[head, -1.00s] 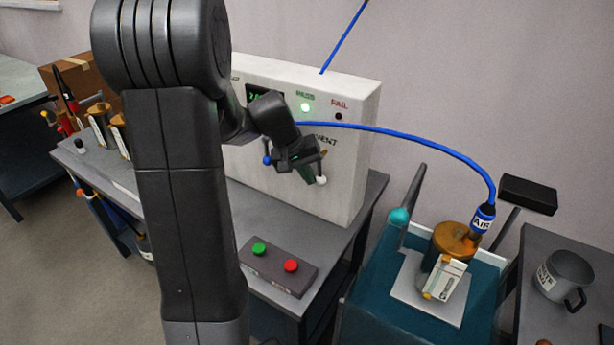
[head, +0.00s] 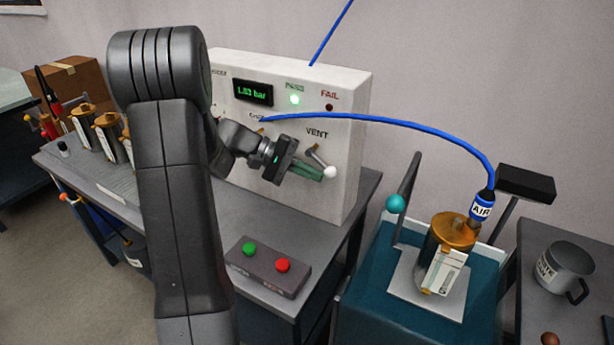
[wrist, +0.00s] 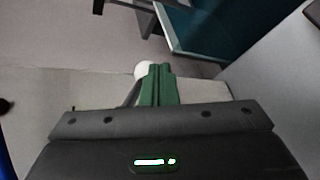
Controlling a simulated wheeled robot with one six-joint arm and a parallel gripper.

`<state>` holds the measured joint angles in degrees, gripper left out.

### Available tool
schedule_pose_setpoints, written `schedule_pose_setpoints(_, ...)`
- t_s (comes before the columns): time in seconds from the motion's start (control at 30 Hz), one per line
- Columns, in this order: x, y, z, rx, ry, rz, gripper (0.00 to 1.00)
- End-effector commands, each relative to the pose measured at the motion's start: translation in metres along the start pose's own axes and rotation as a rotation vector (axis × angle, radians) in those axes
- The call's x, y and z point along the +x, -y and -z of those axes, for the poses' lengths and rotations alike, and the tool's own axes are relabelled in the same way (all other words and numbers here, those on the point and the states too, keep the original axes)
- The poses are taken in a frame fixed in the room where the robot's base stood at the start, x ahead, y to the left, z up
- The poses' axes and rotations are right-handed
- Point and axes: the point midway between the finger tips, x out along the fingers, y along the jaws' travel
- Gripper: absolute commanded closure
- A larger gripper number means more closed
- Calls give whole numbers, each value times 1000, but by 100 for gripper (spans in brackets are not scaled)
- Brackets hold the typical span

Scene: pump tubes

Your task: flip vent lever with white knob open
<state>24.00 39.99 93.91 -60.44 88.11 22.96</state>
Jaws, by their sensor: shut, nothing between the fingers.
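The vent lever with the white knob (head: 330,172) is on the front of the white panel box under the VENT label. Its metal stem slopes down to the right to the knob. My gripper (head: 322,173) is shut and empty, with its green fingertips right beside the knob on its left. In the wrist view the white knob (wrist: 143,69) shows partly behind the shut green fingers (wrist: 158,84). Whether the fingers touch the knob or stem, I cannot tell.
The panel box (head: 349,100) has a lit green lamp and a display reading about 1.83 bar. A blue hose (head: 420,136) arcs to a brass pump (head: 451,236) on the teal stand. A button box (head: 267,265) sits on the bench in front.

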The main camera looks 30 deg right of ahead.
Motion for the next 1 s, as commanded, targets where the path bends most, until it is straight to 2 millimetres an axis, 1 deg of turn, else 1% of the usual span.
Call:
schedule_pose_setpoints(0.03,2,1,0,-13,21,-30,100)
schedule_pose_setpoints(0.5,8,-11,-10,-8,16,-16,100)
schedule_pose_setpoints(1.0,7,-14,-12,-7,14,-16,100)
